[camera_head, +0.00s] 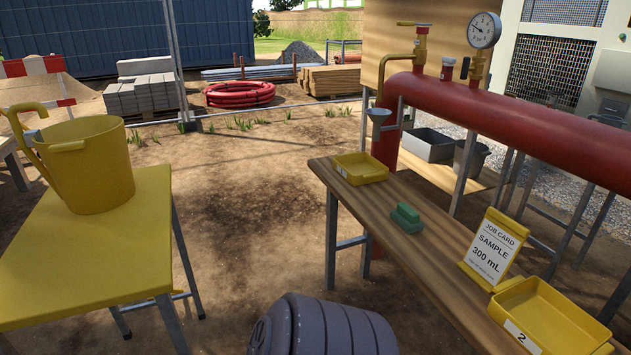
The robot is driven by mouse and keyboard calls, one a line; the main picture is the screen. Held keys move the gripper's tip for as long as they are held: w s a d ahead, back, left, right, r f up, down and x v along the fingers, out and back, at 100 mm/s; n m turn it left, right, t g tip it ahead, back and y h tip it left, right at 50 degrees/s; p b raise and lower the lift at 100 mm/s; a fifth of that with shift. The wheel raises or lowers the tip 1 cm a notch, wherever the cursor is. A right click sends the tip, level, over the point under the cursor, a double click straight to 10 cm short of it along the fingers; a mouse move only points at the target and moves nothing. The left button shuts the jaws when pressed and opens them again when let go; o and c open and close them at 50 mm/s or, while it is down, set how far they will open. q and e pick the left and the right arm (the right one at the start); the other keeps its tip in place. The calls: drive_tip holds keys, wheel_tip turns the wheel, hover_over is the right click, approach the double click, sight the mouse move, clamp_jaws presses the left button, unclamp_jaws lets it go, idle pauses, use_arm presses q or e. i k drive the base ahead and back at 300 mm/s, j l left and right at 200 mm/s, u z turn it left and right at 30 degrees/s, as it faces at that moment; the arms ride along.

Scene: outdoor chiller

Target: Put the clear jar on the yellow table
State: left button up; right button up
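The yellow table (100,262) stands at the left, with a large yellow bucket (92,170) with a handle on its far part. The table's near part is bare. I cannot make out a clear jar for certain. Neither of my grippers is in view.
A wooden bench (425,264) at the right holds a yellow tray (360,167), a green sponge-like block (406,217), a job card reading 300 mL (493,248) and a yellow tray marked 2 (549,316). The red pipe (520,115) runs behind it.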

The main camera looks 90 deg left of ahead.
sight(80, 262)
drive_tip(key=l+u, duration=0.15)
drive_tip(key=u, duration=3.7)
